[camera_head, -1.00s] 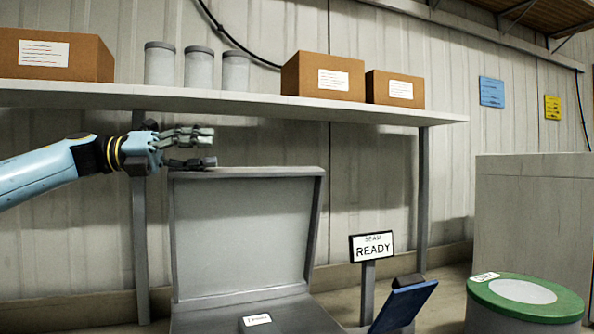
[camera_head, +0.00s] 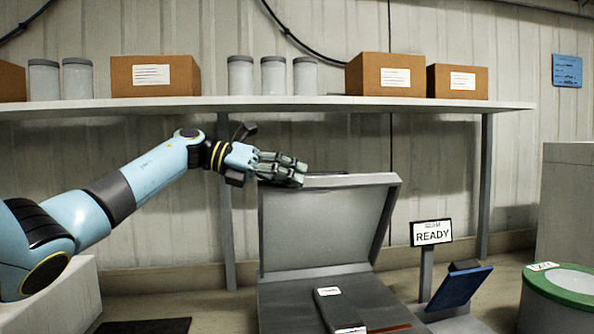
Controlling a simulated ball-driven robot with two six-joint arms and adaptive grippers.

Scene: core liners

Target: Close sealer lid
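The sealer's grey lid (camera_head: 325,225) stands raised at the back of the sealer, whose dark base (camera_head: 285,300) is below it. A dark bar with a white label (camera_head: 330,291) lies on the base. My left gripper (camera_head: 303,172) is at the lid's top left corner, with its fingers extended and looking open. Its fingers overlap the lid's top rim in the picture; I cannot tell whether they touch it. My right gripper is out of view.
A READY sign (camera_head: 431,233) and a tilted blue panel (camera_head: 459,286) stand right of the sealer. A green-rimmed drum (camera_head: 573,280) is at the far right. Above the lid, a shelf (camera_head: 330,104) carries boxes (camera_head: 385,75) and grey canisters (camera_head: 273,76).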

